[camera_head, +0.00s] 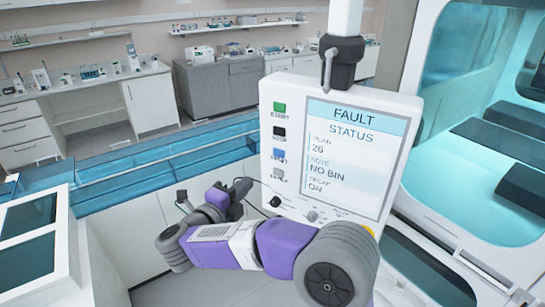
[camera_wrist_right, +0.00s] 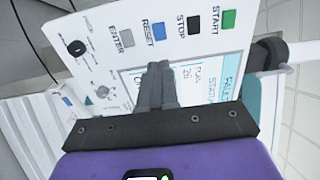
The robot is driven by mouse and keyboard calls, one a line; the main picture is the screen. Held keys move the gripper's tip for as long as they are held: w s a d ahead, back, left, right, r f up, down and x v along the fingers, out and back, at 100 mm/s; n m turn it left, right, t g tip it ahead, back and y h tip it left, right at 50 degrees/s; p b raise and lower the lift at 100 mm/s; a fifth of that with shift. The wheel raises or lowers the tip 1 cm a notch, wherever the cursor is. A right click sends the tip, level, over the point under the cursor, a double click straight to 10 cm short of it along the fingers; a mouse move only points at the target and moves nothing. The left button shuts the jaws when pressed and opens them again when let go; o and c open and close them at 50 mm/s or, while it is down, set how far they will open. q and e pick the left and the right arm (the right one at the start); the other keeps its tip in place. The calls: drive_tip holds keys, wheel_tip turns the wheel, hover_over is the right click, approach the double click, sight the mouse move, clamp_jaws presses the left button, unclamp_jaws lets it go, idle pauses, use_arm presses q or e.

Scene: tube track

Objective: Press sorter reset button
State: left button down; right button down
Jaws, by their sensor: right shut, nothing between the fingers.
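The blue RESET button (camera_head: 279,155) is on the left side of a white control panel (camera_head: 292,200), between the black STOP button (camera_head: 279,132) and the grey ENTER button (camera_head: 279,174). The blue button also shows in the right wrist view (camera_wrist_right: 158,30), above my fingertips in the picture. My right gripper (camera_head: 243,187) is shut and empty, lower left of the blue button in the head view. In the wrist view its fingertips (camera_wrist_right: 157,72) overlap the panel's screen area; they look apart from the button, though contact with the panel cannot be judged. My left gripper is not in view.
The panel's screen (camera_head: 345,155) reads FAULT STATUS and NO BIN. A green START button (camera_head: 279,108) is at the top, with knobs below. A blue transparent rail (camera_head: 165,160) runs behind my arm. A white glazed machine (camera_head: 480,240) stands at right.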

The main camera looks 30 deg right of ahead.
sight(278, 153)
drive_tip(key=shift+d, duration=0.1)
drive_tip(key=p+x, duration=0.2)
drive_tip(key=x, duration=1.1)
drive_tip(key=shift+w+d+f+p, duration=0.1)
drive_tip(key=shift+w+d+p, duration=0.15)
drive_tip(key=shift+p, duration=0.15)
drive_tip(key=shift+w+d, duration=0.1)
drive_tip(key=shift+d, duration=0.05)
